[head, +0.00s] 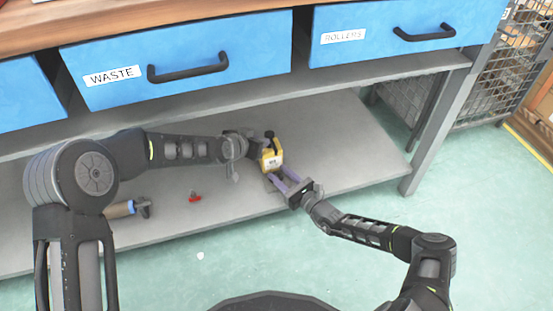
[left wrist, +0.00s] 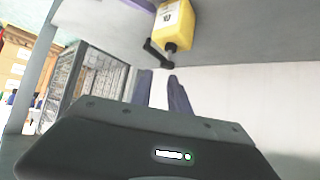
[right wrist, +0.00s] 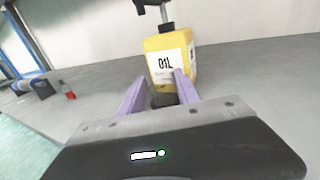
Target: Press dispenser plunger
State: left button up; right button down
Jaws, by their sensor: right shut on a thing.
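The dispenser is a yellow bottle (head: 271,160) with a white label, standing on the grey lower shelf. It shows labelled 01L in the right wrist view (right wrist: 180,62). Its black plunger (head: 269,135) with a side spout points up. My right gripper (right wrist: 160,88) is shut on the lower part of the bottle from the front. My left gripper (left wrist: 160,78) is at the plunger, coming from the left. Its fingers are a little apart, with the plunger head (left wrist: 168,63) just beyond their tips. I cannot tell whether they touch it.
The upper shelf edge and blue drawers (head: 180,60) are above. A grey shelf post (head: 435,125) stands at right. The right part of the shelf is clear.

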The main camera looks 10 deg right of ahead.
pick_arm(q)
jog(key=d+r+n+t, duration=0.1)
jog(key=d, duration=0.1)
jog(key=d+n+t, duration=0.1)
jog(key=d, duration=0.2)
jog(key=d+r+n+t, duration=0.1)
jog(key=d, duration=0.1)
jog(key=shift+w+d+r+t, duration=0.25)
jog(key=shift+w+r+t, duration=0.1)
jog(key=shift+w+t, duration=0.05)
grip_shut()
jog(key=s+n+t+y, duration=0.1)
jog(key=n+y, duration=0.1)
jog(key=s+a+n+t+y, duration=0.1)
jog(key=n+y, duration=0.1)
jog(key=y, duration=0.1)
jog(key=s+a+n+t+y, duration=0.1)
jog(key=s+y, duration=0.1)
jog(key=y, duration=0.1)
jog(key=shift+s+a+f+n, duration=0.1)
jog(key=shift+a+f+n, duration=0.05)
jog(key=shift+f+n, duration=0.25)
